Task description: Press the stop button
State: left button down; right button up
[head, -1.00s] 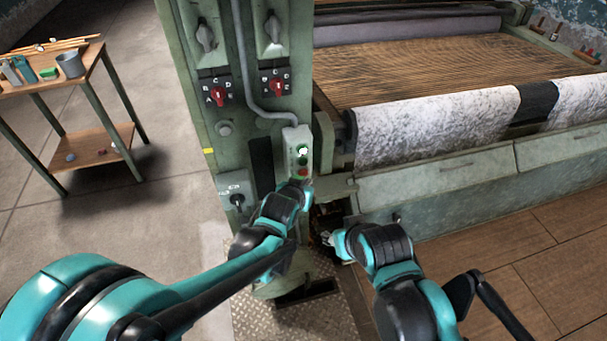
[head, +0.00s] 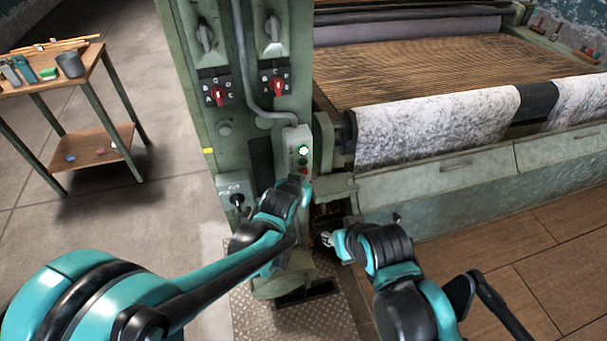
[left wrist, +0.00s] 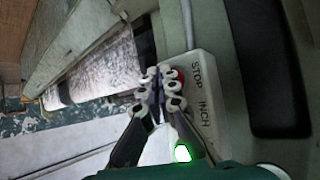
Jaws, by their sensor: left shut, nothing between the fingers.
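The red stop button (left wrist: 180,76) sits on the pale control box (left wrist: 207,98), beside the word STOP, with INCH printed next to it. In the head view, the box (head: 291,138) hangs on the green machine column, and a sliver of red (head: 304,171) shows at its lower end. My left gripper (head: 301,181) is at the box's lower end. In the left wrist view its shut, empty fingertips (left wrist: 162,76) overlap the red button's edge; I cannot tell if they touch it. My right gripper (head: 328,239) is lower, away from the box; its jaws are too small to read.
A lit button (head: 303,151) glows above the red one. Red rotary switches (head: 220,95) and a lower switch box (head: 236,193) are on the column. The loom with white cloth (head: 440,128) stands right. A wooden side table (head: 95,58) stands left, with floor between.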

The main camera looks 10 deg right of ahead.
pick_arm(q)
jog(key=shift+w, duration=0.4)
dwell(0.6)
jog(key=shift+s, duration=0.95)
jog(key=shift+s+d, duration=0.1)
jog(key=shift+s, duration=2.4)
